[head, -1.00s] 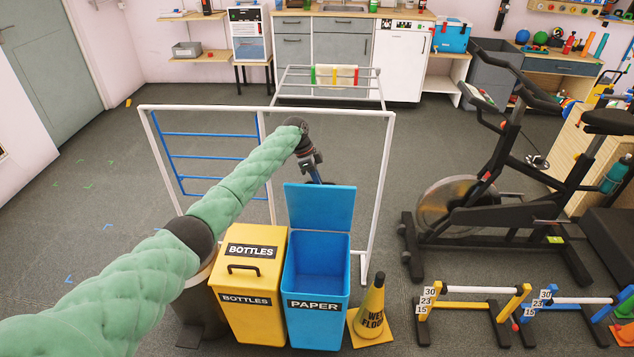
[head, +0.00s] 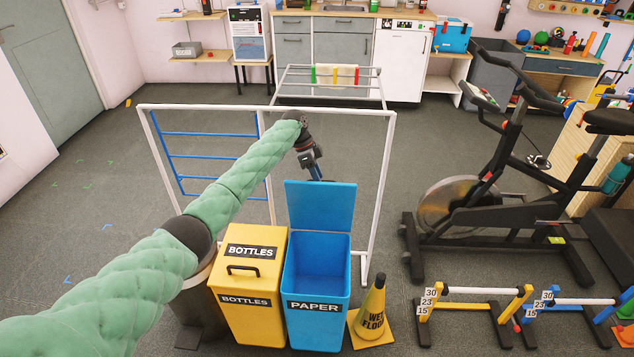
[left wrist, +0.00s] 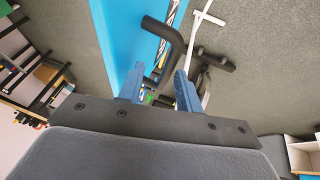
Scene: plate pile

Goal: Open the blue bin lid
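The blue bin (head: 318,308), labelled PAPER, stands open, and its inside shows in the head view. Its blue lid (head: 320,205) is raised about upright at the back of the bin. The lid also shows in the left wrist view (left wrist: 115,35), with a black handle (left wrist: 172,38) on its face. My left gripper (head: 316,176) is behind the lid's top edge, its fingertips partly hidden there. In the left wrist view its blue fingers (left wrist: 159,74) are apart, with the handle just beyond and between the tips. Contact cannot be told. My right gripper is not in view.
A yellow BOTTLES bin (head: 250,300) with a closed lid stands against the left of the blue bin. A yellow wet-floor cone (head: 372,308) is at its right. A white frame (head: 378,190) stands behind. An exercise bike (head: 490,200) is further right.

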